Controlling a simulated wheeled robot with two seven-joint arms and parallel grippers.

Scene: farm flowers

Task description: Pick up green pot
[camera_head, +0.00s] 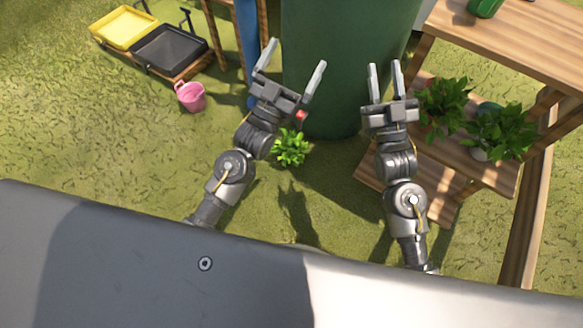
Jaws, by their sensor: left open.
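A green pot (485,7) stands on the top of the wooden table at the upper right, cut off by the picture's edge. My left gripper (295,55) is open, its fingers wide apart with nothing between them. It is far to the left of the pot, in front of the large green bin. My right gripper (384,66) has its fingers apart with a narrower gap and looks empty. It is left of the wooden table and below the pot in the picture.
The large green bin (345,50) stands behind both grippers. The wooden table (525,38) has lower shelves with leafy plants (500,132). A small plant (291,147) is near my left arm. A pink bucket (190,97), yellow tray (122,28) and black tray (168,52) are at left. Grass is open at lower left.

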